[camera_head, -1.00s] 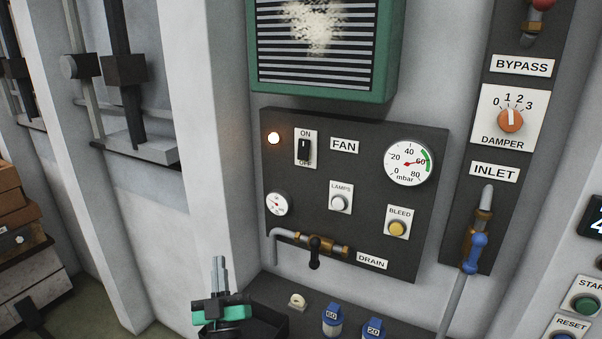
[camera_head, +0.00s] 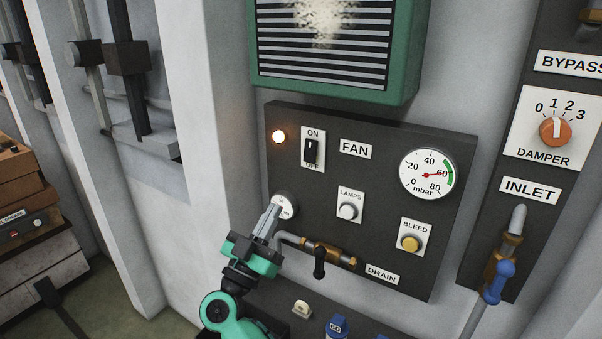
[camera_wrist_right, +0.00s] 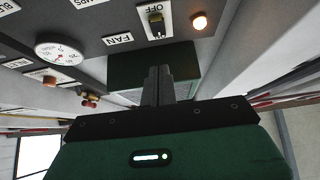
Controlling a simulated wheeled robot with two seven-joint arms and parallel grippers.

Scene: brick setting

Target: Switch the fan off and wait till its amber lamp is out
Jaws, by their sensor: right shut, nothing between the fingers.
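The black fan switch (camera_head: 311,151) sits on a white plate marked ON above and OFF below. I cannot tell for sure which way its lever lies. The amber lamp (camera_head: 279,136) left of it is lit. My right gripper (camera_head: 272,216) is shut and empty, below and left of the switch, apart from it, and partly covers a small round gauge (camera_head: 287,203). In the right wrist view, which is upside down, the switch (camera_wrist_right: 156,23) and the glowing lamp (camera_wrist_right: 199,21) lie beyond the closed fingers (camera_wrist_right: 158,84). My left gripper is out of view.
On the dark fan panel (camera_head: 380,272) are a lamps button (camera_head: 348,210), an amber bleed button (camera_head: 410,243), a mbar gauge (camera_head: 428,174) near 60 and a brass drain valve (camera_head: 322,250) jutting out. A green louvred box (camera_head: 403,72) hangs above. The space before the switch is clear.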

